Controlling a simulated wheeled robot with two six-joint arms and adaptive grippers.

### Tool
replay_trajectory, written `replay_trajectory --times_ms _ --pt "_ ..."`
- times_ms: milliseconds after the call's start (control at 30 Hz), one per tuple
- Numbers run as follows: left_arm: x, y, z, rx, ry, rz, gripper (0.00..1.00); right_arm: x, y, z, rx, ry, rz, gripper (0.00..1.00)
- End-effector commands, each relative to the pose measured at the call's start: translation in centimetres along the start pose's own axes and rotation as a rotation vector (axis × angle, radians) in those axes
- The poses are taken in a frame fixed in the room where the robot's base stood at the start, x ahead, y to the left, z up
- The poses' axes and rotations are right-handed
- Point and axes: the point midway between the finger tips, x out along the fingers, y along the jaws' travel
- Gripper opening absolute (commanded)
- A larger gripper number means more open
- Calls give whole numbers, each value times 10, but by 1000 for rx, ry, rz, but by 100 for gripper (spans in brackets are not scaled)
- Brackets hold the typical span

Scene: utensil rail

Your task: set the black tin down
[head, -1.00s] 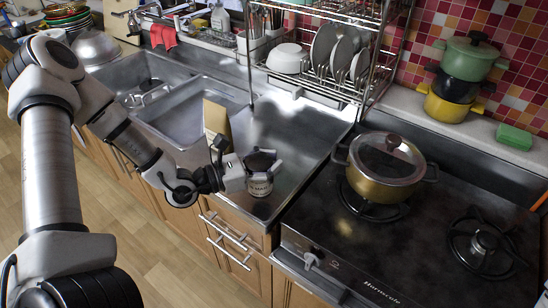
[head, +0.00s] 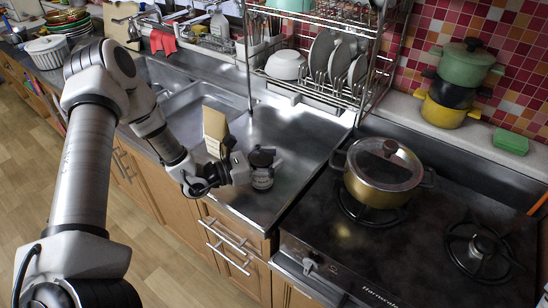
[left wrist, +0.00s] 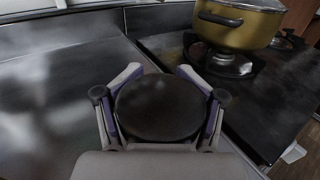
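The black tin (head: 263,180) has a dark round lid and a pale label. It is upright over the bare steel counter beside the sink, left of the stove. My left gripper (head: 257,170) reaches it from the left, with its fingers around the upper part. In the left wrist view the dark lid (left wrist: 160,106) fills the space between the two fingers (left wrist: 160,98), which press in on both sides. The tin's underside is hidden, so I cannot tell whether it touches the counter. My right gripper is not in view.
A tan upright block or box (head: 215,130) stands just behind the gripper. A lidded gold pot (head: 384,172) sits on the stove (head: 420,235) to the right. A dish rack (head: 325,85) stands at the back. Bare steel counter (head: 300,145) lies behind and right of the tin.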

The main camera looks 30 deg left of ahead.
Motion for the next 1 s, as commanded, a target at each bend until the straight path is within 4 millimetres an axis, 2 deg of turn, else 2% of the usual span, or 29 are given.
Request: replay_trajectory --times_ms 333,467,667,800,1000 --pt "0 0 1 0 0 0 87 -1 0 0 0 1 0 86" --pt "-1 0 6 -1 0 1 87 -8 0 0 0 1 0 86" --pt "-35 1 5 -4 -5 7 87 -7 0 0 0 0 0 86" --pt "-64 1 6 -4 -5 8 87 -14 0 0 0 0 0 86" --pt "-101 1 11 -3 -3 7 87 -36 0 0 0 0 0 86"
